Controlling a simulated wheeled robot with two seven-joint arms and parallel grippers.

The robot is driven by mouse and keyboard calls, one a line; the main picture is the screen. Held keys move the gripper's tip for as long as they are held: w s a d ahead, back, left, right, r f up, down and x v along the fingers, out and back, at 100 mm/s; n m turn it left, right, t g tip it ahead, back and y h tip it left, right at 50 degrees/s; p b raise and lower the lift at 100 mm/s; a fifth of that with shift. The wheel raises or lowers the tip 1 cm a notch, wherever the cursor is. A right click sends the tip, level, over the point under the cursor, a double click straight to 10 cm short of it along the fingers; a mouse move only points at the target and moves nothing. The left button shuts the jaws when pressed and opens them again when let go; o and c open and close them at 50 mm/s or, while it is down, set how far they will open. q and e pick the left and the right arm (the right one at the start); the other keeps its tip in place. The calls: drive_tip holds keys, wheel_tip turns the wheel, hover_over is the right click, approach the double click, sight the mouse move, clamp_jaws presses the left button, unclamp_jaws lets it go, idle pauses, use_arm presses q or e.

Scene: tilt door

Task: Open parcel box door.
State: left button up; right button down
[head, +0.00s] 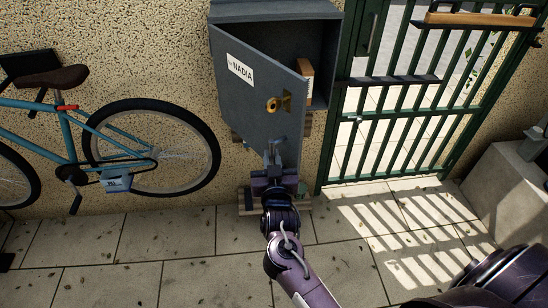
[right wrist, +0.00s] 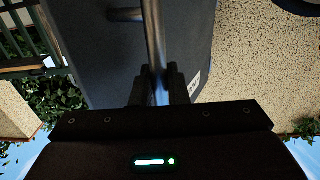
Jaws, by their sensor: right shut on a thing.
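The grey parcel box (head: 290,12) stands against the wall in the head view. Its door (head: 248,98), with a "NADIA" label (head: 240,70) and a brass lock (head: 273,104), stands partly open, its right edge swung out from the box. The dark inside shows, with a brown parcel (head: 305,82) in it. My right gripper (head: 274,158) is at the low part of the door, shut on the metal door handle (right wrist: 153,40). In the right wrist view the handle's bar runs between the fingers (right wrist: 158,86). My left gripper is not in view.
A blue bicycle (head: 118,150) leans by the wall to the left of the box. A green barred gate (head: 400,125) stands close on the right. A pale concrete block (head: 510,185) is at the far right. The paved floor (head: 140,245) in front is clear apart from leaves.

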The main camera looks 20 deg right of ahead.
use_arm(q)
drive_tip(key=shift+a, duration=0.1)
use_arm(e)
drive_tip(key=shift+r, duration=0.2)
drive_tip(key=c, duration=1.6)
unclamp_jaws()
drive_tip(key=shift+w+a, duration=0.1)
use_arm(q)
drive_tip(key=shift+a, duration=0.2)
use_arm(e)
drive_tip(key=shift+o, duration=0.6)
drive_tip(key=shift+f, duration=0.15)
